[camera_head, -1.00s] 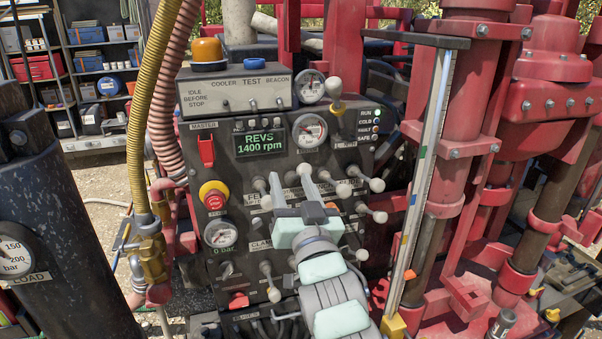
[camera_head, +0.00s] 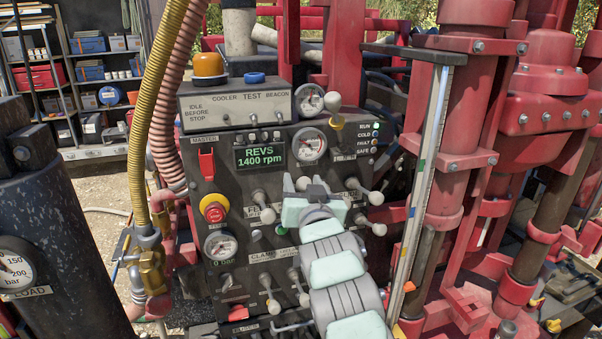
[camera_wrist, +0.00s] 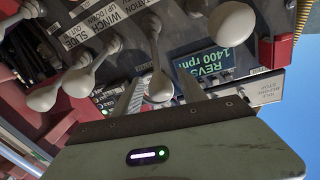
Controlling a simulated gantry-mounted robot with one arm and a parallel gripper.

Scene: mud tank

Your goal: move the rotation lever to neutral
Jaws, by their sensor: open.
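The rotation lever has a white knob. In the wrist view, the knob (camera_wrist: 160,88) stands between my two dark fingers, below a partly hidden label ending in "TATION". I cannot tell whether either finger touches it. In the head view, the knob (camera_head: 303,184) shows just above the pale green body of my gripper. My gripper (camera_head: 304,188) is open at the middle of the black control panel (camera_head: 235,185); it also shows in the wrist view (camera_wrist: 160,95). The gripper hides the lever's shaft and part of the label row in the head view.
The feed lever knob (camera_wrist: 232,22) is on one side, and the winch lever knob (camera_wrist: 78,82) and slide lever knob (camera_wrist: 42,98) on the other. A red emergency stop (camera_head: 213,208) and gauges are on the panel. A ruled upright (camera_head: 428,160) stands to the right.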

